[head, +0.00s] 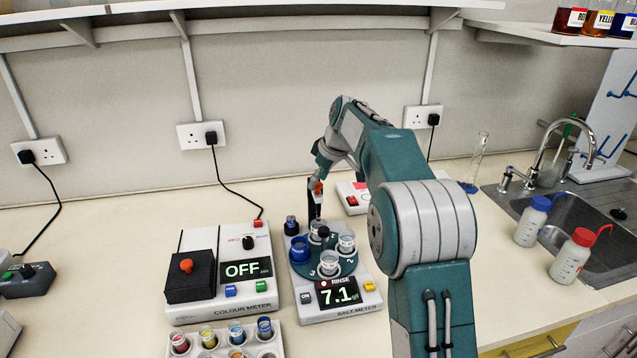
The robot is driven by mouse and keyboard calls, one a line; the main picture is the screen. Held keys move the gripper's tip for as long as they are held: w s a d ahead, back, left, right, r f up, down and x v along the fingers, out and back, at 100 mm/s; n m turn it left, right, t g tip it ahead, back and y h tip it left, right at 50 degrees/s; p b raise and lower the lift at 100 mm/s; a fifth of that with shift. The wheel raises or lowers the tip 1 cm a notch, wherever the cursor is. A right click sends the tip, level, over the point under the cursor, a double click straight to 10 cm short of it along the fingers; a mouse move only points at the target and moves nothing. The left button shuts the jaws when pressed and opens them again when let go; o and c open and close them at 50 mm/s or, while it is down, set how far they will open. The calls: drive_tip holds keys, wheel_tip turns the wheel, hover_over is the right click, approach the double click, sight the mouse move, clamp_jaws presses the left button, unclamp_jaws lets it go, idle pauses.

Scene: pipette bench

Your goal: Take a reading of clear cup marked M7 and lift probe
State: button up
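The salt meter (335,308) stands on the bench with its display reading 7.1 and a red light beside the word RINSE. Its round dark-teal turntable holds several cups: a clear cup (329,263) by the number 3, a clear cup (346,243) by the number 2, a clear cup (316,231) at the back, and a blue cup (299,250) at left. No M7 mark is legible. My gripper (318,205) points down above the back cup. A slim red-topped probe (319,188) shows at the gripper; its tip and the finger closure are too small to tell.
The colour meter (222,272) stands to the left, reading OFF, with a rack of coloured cups (222,342) in front. A dark-capped jar (291,226) stands behind the turntable. A sink (570,222) and two wash bottles (573,256) are at right.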

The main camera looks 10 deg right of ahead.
drive_tip(key=shift+f, duration=0.1)
drive_tip(key=v, duration=1.1)
drive_tip(key=shift+r, duration=0.4)
drive_tip(key=shift+s, duration=0.1)
drive_tip(key=s+a+r+m+t+h, duration=0.1)
drive_tip(key=s+a+m, duration=0.15)
drive_tip(key=s, duration=0.75)
drive_tip(key=s+a+m+h, duration=0.1)
drive_tip(key=s+m, duration=0.2)
drive_tip(key=s, duration=0.7)
drive_tip(key=s+f+m, duration=0.1)
drive_tip(key=s+f, duration=0.4)
drive_tip(key=s, duration=0.4)
drive_tip(key=s+f+m+t+h, duration=0.1)
drive_tip(key=s+f+m, duration=0.1)
drive_tip(key=s+f, duration=0.4)
drive_tip(key=s, duration=0.3)
drive_tip(key=shift+f, duration=0.3)
